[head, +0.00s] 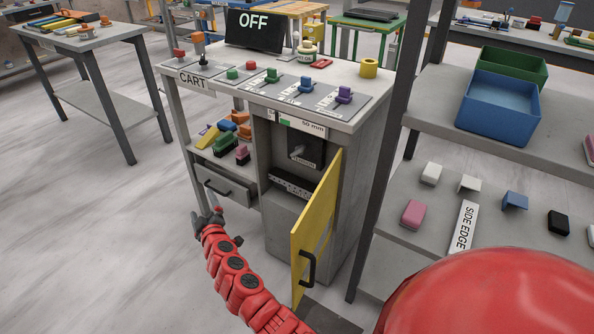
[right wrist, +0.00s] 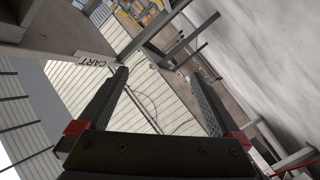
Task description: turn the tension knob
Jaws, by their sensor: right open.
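The tension knob (head: 300,151) is a grey knob on a dark panel inside the cart cabinet (head: 345,195). A small label sits just below it. The cabinet's yellow door (head: 318,225) stands open towards me, with a black handle. My right gripper (head: 208,216) is in front of the cart's drawer, left of and lower than the knob, apart from it. In the right wrist view my right gripper (right wrist: 158,76) is open, with nothing between its fingers. The knob is not visible there. My left gripper is not in view.
Cart top (head: 345,77) carries coloured knobs and an OFF display (head: 254,31). A grey drawer (head: 225,184) sits beneath a shelf of coloured blocks. A dark post (head: 390,140) and shelf rack with a blue bin (head: 498,108) stand right. Floor (head: 90,220) at left is clear.

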